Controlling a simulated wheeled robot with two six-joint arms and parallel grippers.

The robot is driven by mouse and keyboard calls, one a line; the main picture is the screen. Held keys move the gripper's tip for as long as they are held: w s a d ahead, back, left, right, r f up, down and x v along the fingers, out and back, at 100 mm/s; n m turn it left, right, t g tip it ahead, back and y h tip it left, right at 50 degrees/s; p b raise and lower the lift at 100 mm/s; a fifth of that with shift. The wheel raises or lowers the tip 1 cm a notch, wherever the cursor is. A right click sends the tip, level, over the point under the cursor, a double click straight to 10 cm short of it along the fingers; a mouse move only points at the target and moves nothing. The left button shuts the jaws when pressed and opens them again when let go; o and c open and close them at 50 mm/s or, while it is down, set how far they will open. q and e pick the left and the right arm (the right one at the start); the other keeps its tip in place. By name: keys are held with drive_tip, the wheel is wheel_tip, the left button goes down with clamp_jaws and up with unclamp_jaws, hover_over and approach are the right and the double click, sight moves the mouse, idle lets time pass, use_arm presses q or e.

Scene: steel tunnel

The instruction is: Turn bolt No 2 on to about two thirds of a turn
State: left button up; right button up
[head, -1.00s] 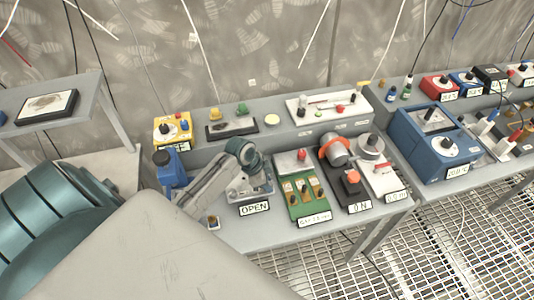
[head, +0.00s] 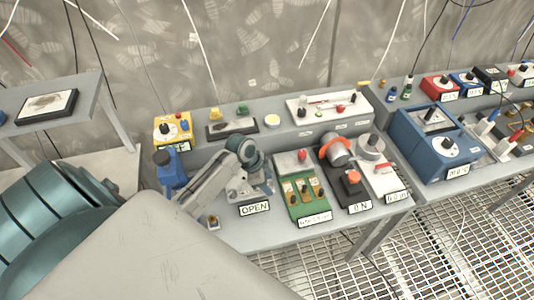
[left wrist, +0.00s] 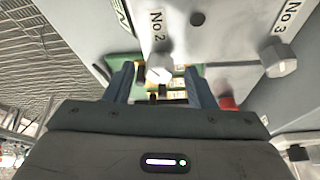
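Bolt No 2 (left wrist: 160,68) is a pale hex-headed bolt on a grey plate (left wrist: 215,45), under the label "No 2", in the left wrist view. My left gripper (left wrist: 159,78) is open, with one finger on each side of the bolt head. A gap shows between the head and each finger, so no grip is visible. In the head view my left gripper (head: 262,187) is at the metal block behind the "OPEN" sign (head: 255,208), and the bolt itself cannot be made out there. My right gripper is not in view.
Bolt No 3 (left wrist: 280,60) is on the same plate, to the right. In the head view a green panel (head: 305,205) with a red knob stands right of the gripper, then a black box (head: 350,190) marked "ON". A blue object (head: 171,170) stands left of it.

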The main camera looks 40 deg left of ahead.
use_arm(q)
drive_tip(key=shift+s+a+r, duration=0.1)
drive_tip(key=shift+a+r, duration=0.1)
drive_tip(key=shift+r, duration=0.2)
drive_tip(key=b+v, duration=0.3)
drive_tip(key=v, duration=0.7)
drive_tip(key=shift+d+f, duration=0.1)
drive_tip(key=shift+f, duration=0.05)
